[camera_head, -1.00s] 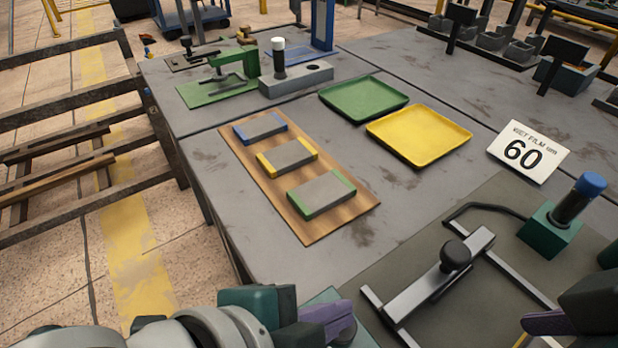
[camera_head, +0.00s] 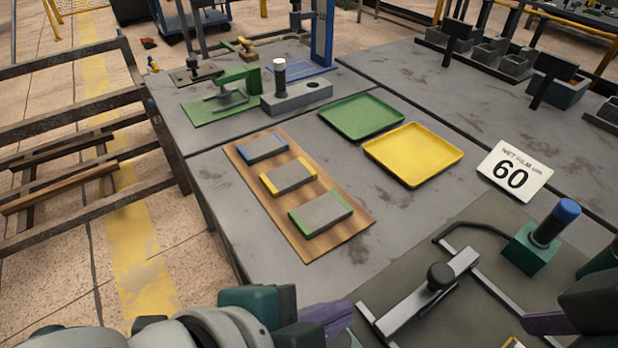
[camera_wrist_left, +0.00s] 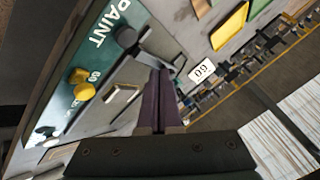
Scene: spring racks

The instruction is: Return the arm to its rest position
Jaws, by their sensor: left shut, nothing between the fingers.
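My left gripper (camera_head: 328,318) is at the bottom middle of the head view, with its purple fingers low in the picture. In the left wrist view its fingers (camera_wrist_left: 158,103) lie together with nothing between them. My right gripper (camera_head: 548,322) is at the lower right of the head view; only one purple finger shows clearly, so its opening cannot be told. Between them lies a grey bar fixture with a black knob (camera_head: 440,276), which appears apart from both grippers.
A wooden board (camera_head: 345,243) holds three grey blocks with coloured ends. A green tray (camera_head: 362,117), a yellow tray (camera_head: 413,155) and a white "60" card (camera_head: 515,171) stand beyond. A blue-topped post on a green block (camera_head: 532,250) stands at right.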

